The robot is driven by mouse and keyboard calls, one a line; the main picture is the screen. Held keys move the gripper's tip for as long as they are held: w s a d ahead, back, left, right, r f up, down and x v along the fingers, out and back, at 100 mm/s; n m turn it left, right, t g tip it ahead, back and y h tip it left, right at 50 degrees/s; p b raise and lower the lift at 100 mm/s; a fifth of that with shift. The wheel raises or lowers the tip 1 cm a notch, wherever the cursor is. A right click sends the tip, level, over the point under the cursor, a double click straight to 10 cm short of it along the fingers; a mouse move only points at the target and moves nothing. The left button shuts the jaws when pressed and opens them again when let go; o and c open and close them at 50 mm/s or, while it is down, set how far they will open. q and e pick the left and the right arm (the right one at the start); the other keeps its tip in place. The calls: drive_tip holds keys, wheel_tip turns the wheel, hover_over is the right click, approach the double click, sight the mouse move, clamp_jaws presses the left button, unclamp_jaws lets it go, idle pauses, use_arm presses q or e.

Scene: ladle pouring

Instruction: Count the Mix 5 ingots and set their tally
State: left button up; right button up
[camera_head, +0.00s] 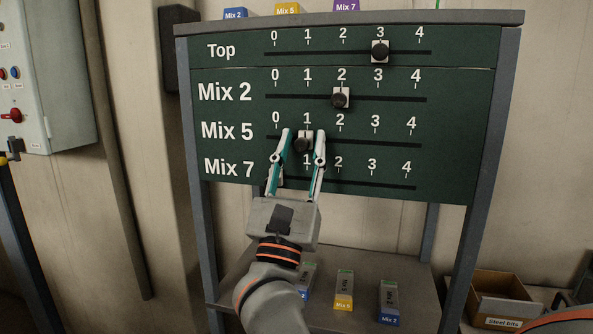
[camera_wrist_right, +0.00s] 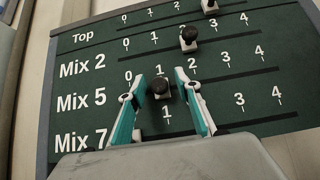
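The green tally board (camera_head: 450,130) has rows Top, Mix 2, Mix 5 and Mix 7. The Mix 5 slider (camera_head: 304,143) stands at about 1; it also shows in the wrist view (camera_wrist_right: 160,88). My right gripper (camera_head: 304,133) is open, its fingers on either side of this knob with small gaps. On the lower shelf stand a yellow-labelled Mix 5 ingot (camera_head: 344,288), a blue-labelled Mix 2 ingot (camera_head: 389,301) and a blue-labelled ingot (camera_head: 308,280) partly behind my arm. Yellow Mix 5 (camera_head: 286,10), blue Mix 2 (camera_head: 234,14) and purple Mix 7 (camera_head: 346,5) ends show on top.
The Top slider (camera_head: 380,51) is at 3 and the Mix 2 slider (camera_head: 341,97) at 2. The Mix 7 row's left end is hidden by my finger. A cardboard box (camera_head: 503,300) sits at lower right, a control cabinet (camera_head: 55,80) at left.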

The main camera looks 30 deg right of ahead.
drive_tip(key=v, duration=1.1)
drive_tip(key=shift+s, duration=0.1)
